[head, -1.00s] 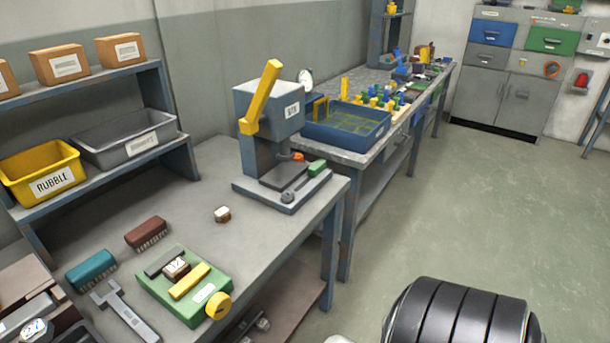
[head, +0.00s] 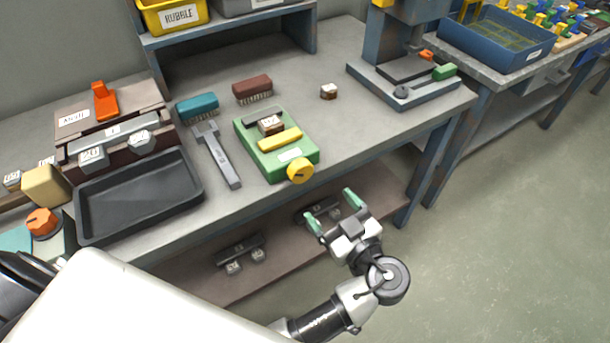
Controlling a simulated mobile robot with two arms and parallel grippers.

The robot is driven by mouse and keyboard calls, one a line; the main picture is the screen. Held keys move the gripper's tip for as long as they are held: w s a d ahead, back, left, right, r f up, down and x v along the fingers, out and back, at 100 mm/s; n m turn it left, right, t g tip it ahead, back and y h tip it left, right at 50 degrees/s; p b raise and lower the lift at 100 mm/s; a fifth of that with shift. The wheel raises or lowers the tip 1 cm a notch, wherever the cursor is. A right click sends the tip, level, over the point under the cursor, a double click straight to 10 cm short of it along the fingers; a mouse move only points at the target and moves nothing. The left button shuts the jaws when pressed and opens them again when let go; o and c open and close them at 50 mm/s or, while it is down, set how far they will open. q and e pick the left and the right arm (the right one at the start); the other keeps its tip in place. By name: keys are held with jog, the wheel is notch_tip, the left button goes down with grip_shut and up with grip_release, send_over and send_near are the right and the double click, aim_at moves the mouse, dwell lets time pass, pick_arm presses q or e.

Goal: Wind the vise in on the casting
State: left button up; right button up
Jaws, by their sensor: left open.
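The green vise (head: 268,163) lies on the workbench in the middle of the head view. It has a dark grey jaw (head: 257,117) at the back, a yellow jaw (head: 281,140) and a yellow knob (head: 300,171) at its front end. A small brown casting with a pale top (head: 270,125) sits between the jaws, close to the grey one. I cannot tell whether the yellow jaw touches it. My left gripper (head: 332,210), with green fingertips, is open and empty in front of the bench edge, below and apart from the knob. My right gripper is not in view.
A grey tool (head: 216,155) lies left of the vise. Teal (head: 197,106) and dark red (head: 252,88) brushes lie behind. A black tray (head: 139,197) stands left. Another small block (head: 328,91) and a press (head: 410,84) are to the right. A lower shelf (head: 290,245) holds parts.

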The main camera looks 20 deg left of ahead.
aim_at(304, 175)
pick_arm(q)
jog(key=p+x, duration=0.2)
jog(key=x, duration=0.7)
jog(key=shift+w+a+r, duration=0.1)
jog(key=shift+w+a, duration=0.1)
jog(key=shift+a, duration=0.15)
jog(key=shift+w+a, duration=0.3)
jog(key=shift+a, duration=0.1)
jog(key=c, duration=0.9)
